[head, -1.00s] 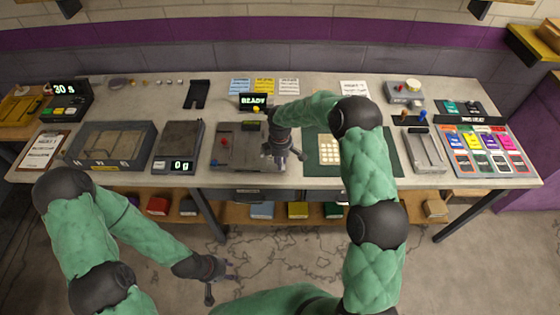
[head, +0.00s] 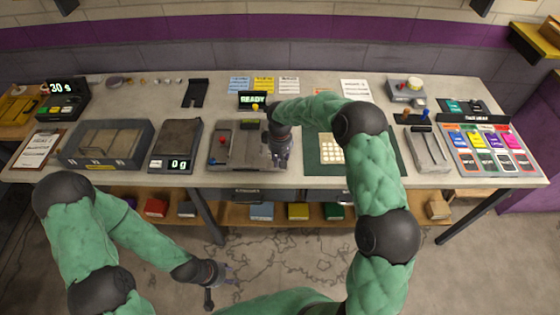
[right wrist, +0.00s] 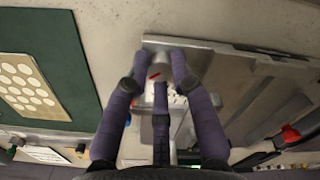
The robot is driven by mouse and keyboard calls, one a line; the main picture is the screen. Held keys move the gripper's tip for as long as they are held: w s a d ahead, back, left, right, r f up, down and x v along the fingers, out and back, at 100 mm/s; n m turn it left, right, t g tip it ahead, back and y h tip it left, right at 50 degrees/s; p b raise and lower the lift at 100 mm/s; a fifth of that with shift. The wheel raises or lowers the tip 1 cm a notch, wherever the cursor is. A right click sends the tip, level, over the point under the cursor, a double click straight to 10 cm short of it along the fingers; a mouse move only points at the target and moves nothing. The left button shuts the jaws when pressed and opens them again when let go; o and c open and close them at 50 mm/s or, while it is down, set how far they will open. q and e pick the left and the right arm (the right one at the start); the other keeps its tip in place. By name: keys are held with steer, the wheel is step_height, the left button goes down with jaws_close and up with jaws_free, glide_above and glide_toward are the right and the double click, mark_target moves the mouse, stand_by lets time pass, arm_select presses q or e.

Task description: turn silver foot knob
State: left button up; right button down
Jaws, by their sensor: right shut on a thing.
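The silver foot knob (right wrist: 157,67) is a small pale metal piece at the edge of the grey slot-track unit (head: 244,150). In the right wrist view it sits between my fingertips, which partly hide it. My right gripper (right wrist: 160,72) is shut on it, with a finger on each side and a third finger below in the picture. In the head view my right gripper (head: 281,160) is at the unit's right side and hides the knob. My left gripper (head: 218,282) hangs low in front of the table, empty, with its fingers apart.
A lit READY display (head: 253,100) stands behind the unit. A red knob (head: 222,140) is on its left part. A scale (head: 176,146) stands to the left. A dark green mat (head: 312,150) with a pale dotted card (head: 331,149) lies close on the right.

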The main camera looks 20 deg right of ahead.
steer(key=m+b, duration=0.1)
steer(key=m, duration=0.2)
steer(key=shift+m, duration=0.4)
steer(key=shift+m+b, duration=0.35)
steer(key=shift+m, duration=1.45)
steer(key=c, duration=1.1)
jaws_free()
steer(key=shift+o, duration=0.2)
step_height(320, 180, up, 12)
